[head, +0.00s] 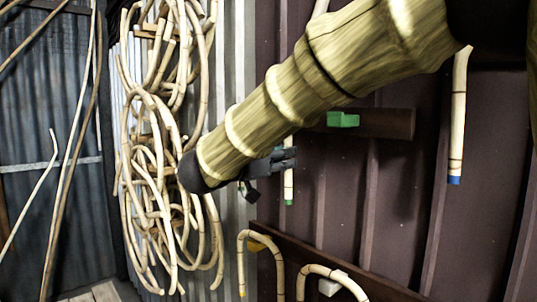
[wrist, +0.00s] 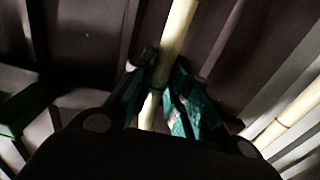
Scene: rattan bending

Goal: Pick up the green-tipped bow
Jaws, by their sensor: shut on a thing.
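The green-tipped bow is a pale rattan rod (head: 289,178) with a green lower end, hanging upright in front of the brown wall in the head view. My gripper (head: 288,160) is shut on its straight lower part, a little above the green tip. My arm hides much of the bow above the grip; a pale piece at the top edge may be its upper part. In the wrist view the rod (wrist: 174,40) runs between the two fingers of my gripper (wrist: 160,95). The green tip cannot be made out there.
A brown rail with a green block (head: 342,120) is on the wall behind my arm. A blue-tipped bow (head: 458,120) hangs at right. A yellow-tipped bow (head: 242,262) and another bow (head: 330,271) are on a lower rail (head: 380,288). Rattan coils (head: 150,170) hang at left.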

